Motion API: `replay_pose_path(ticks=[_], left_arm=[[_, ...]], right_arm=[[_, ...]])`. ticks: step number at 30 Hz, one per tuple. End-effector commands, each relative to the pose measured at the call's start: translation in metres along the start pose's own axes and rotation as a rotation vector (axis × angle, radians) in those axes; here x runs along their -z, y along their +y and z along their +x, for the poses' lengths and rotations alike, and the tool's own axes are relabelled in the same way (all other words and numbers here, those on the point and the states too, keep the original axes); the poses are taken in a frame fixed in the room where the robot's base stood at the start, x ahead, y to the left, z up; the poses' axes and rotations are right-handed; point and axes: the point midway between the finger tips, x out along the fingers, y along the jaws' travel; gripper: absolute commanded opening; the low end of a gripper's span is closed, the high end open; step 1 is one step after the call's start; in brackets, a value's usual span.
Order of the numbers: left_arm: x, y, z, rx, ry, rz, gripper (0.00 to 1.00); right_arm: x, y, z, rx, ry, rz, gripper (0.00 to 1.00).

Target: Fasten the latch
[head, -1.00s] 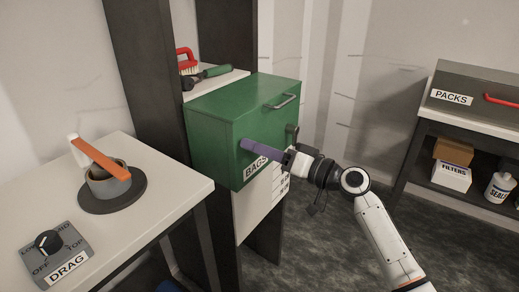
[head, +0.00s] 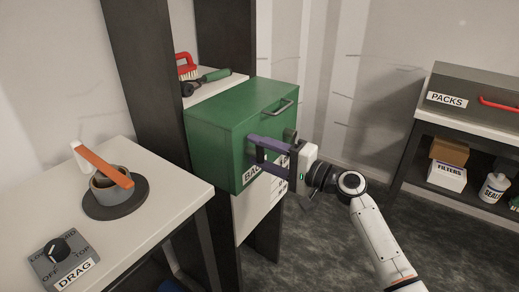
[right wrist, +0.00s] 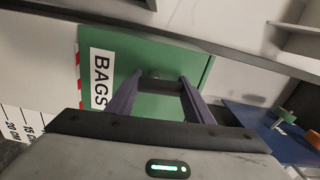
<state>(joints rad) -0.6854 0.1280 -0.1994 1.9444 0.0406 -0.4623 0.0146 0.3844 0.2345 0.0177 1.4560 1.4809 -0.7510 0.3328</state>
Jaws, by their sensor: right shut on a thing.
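The green box labelled BAGS (head: 222,140) stands on a shelf, its lid down. A small dark metal latch part (head: 291,134) shows on its front, just behind my right gripper. My right gripper (head: 256,147) is at the box front, its purple fingers pointing at the face. In the right wrist view its fingers (right wrist: 155,82) stand apart on either side of a small greyish part (right wrist: 153,75) on the green face. It is shut on this part, which looks like the latch; the contact itself is hard to make out. My left gripper is not in view.
A grey pull handle (head: 284,107) is on the box front. A white table (head: 150,190) at left carries a cup with an orange-handled tool (head: 104,170) and a DRAG dial (head: 62,258). A PACKS case (head: 470,95) stands at right. The floor between is clear.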

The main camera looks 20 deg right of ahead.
Motion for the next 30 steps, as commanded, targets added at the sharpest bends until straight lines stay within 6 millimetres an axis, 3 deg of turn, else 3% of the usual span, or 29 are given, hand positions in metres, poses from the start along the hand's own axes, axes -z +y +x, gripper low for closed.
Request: replay_pose_path(ticks=[23,24,26,30], left_arm=[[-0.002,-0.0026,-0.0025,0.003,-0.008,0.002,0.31],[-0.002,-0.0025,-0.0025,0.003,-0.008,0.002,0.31],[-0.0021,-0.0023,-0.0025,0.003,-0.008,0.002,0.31],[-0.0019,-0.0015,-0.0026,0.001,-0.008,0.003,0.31]], right_arm=[[0.0005,0.0016,-0.0005,-0.001,-0.001,0.101,0.25],[0.0005,0.0016,-0.0005,-0.001,-0.001,0.101,0.54],[0.0006,0.0014,-0.0004,-0.001,-0.001,0.1,0.64],[0.0007,0.0009,-0.0003,-0.001,0.0,0.097,0.66]])
